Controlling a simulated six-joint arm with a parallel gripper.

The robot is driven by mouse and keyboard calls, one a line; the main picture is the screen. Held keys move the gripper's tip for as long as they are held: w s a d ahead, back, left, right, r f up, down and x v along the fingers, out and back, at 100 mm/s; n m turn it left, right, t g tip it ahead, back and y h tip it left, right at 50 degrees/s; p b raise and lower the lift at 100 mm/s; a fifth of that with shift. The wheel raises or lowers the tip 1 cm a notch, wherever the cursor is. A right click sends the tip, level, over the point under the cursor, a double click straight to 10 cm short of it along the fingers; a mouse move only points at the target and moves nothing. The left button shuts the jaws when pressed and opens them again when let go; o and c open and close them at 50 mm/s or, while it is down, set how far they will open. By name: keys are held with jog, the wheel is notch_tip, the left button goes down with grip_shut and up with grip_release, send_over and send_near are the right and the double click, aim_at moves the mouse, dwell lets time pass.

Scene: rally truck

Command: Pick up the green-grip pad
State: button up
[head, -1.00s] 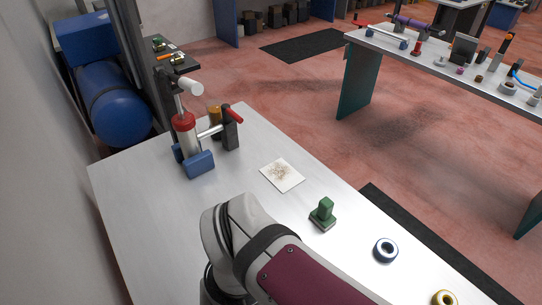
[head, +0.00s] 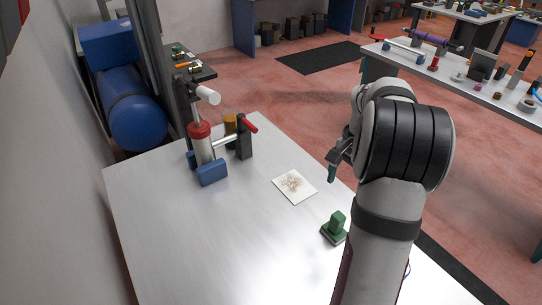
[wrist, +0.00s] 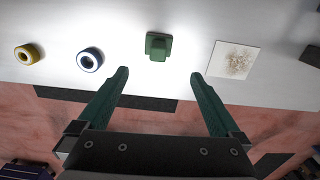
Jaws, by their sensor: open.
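The green-grip pad (head: 336,227) stands on the white table (head: 160,220), its green block grip upright on a dark flat base. In the wrist view the pad (wrist: 158,46) lies beyond the fingertips, roughly midway between them. My gripper (head: 335,172) is above the table's right edge, higher than the pad and apart from it. In the wrist view my gripper (wrist: 159,73) has its two green fingers spread wide with nothing between them.
A white card with brown specks (head: 294,186) lies near the pad. A blue-white ring (wrist: 89,60) and a yellow ring (wrist: 29,54) lie on its other side. A red-topped pump device (head: 203,148) stands at the table's far end. The table's near left is clear.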

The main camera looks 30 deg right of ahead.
aim_at(337, 222)
jog(key=f, duration=1.6)
jog(key=shift+s+d+f, duration=0.15)
jog(key=shift+d, duration=0.1)
jog(key=c, duration=1.3)
jog(key=shift+r, duration=0.45)
jog(key=r, duration=0.2)
jog(key=s+r, duration=0.1)
jog(key=r, duration=0.1)
jog(key=shift+s+d, duration=0.1)
jog(key=s+r, duration=0.2)
jog(key=s, duration=0.1)
jog(key=s+d+r, duration=0.1)
jog(key=s+r, duration=0.1)
jog(key=s, duration=0.2)
jog(key=s+r, duration=0.2)
jog(key=s, duration=0.1)
jog(key=shift+s+d+r, duration=0.1)
jog(key=shift+s+d, duration=0.1)
jog(key=o, duration=0.9)
jog(key=c, duration=1.1)
